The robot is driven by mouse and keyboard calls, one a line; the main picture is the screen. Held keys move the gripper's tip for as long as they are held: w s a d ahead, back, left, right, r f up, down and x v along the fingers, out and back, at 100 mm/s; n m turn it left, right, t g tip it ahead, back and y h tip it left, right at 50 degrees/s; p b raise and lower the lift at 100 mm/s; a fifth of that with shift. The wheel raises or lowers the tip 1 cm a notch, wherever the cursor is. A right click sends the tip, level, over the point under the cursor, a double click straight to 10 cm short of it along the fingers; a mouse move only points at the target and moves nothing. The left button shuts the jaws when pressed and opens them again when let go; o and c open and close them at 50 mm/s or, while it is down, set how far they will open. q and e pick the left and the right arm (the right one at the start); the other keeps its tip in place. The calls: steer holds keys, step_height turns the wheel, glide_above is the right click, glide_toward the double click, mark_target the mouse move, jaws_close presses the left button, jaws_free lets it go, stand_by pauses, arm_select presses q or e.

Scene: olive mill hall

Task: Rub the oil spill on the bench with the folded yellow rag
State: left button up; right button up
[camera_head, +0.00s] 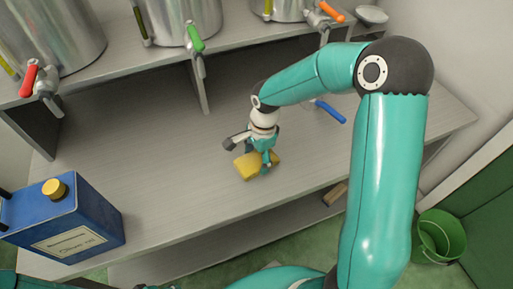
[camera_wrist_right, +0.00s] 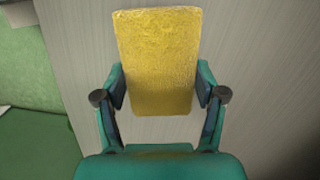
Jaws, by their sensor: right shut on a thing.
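The folded yellow rag (camera_head: 248,169) is at the bench top (camera_head: 180,150), near the middle of the front part. My right gripper (camera_head: 259,156) points down over it and is shut on it. In the right wrist view the rag (camera_wrist_right: 156,50) sits between the two fingers of the gripper (camera_wrist_right: 160,88) and sticks out beyond them. I cannot tell whether the rag presses on the bench or is just above it. I see no oil spill; the rag, gripper and arm hide part of the bench. My left gripper is not in view.
A blue oil can (camera_head: 65,222) with a yellow cap stands at the left front. Metal tanks (camera_head: 180,20) with coloured taps stand on a raised shelf behind. A blue-handled tool (camera_head: 330,113) lies right of the gripper. A green bucket (camera_head: 440,238) is on the floor.

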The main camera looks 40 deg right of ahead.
steer(key=shift+w+a+r, duration=0.1)
steer(key=shift+a+r, duration=0.1)
steer(key=shift+a, duration=0.2)
step_height(320, 180, up, 3)
steer(key=shift+r+p, duration=0.15)
steer(key=shift+p, duration=0.95)
steer(key=shift+r+p, duration=1.6)
steer(key=shift+r, duration=0.65)
